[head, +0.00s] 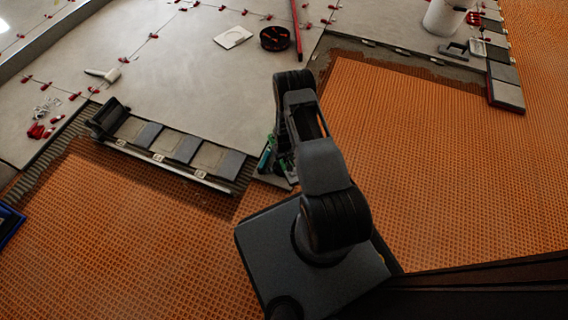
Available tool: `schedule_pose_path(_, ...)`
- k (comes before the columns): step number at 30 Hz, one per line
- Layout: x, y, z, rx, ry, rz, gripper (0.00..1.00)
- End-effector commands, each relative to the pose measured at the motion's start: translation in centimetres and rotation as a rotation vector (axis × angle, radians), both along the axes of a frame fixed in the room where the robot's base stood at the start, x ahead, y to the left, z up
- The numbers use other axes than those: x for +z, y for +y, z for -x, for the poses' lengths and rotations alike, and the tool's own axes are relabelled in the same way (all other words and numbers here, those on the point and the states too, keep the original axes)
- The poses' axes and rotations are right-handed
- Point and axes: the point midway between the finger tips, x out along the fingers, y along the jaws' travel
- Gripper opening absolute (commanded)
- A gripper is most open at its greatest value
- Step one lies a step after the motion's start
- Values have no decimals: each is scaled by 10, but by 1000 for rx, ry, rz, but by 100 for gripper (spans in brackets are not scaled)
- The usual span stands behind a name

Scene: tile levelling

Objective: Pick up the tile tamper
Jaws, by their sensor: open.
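I cannot tell for sure which thing is the tile tamper. A black block-like tool with a raised part (108,118) stands at the left end of the tile strip, and it may be the tamper. A pale tool with a handle (102,75) lies on the large tiles above it. My gripper (272,163) shows only in part at the far end of my arm, low by the tile edge, with green parts near it. It is open, and no tool shows in it. My arm links hide much of this spot.
A strip with several small grey tiles (181,146) runs along the floor edge. Red clips (41,130), a black-and-red round container (274,38) and a white bucket (444,17) stand on the large tiles. The orange matting (430,170) at right is clear.

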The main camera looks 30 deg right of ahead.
Motion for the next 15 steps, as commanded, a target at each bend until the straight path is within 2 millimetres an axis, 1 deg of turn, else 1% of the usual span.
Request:
schedule_pose_path(3, 0, 0, 0, 0, 0, 0, 55)
schedule_pose_path(4, 0, 0, 0, 0, 0, 0, 53)
schedule_pose_path(15, 0, 0, 0, 0, 0, 0, 18)
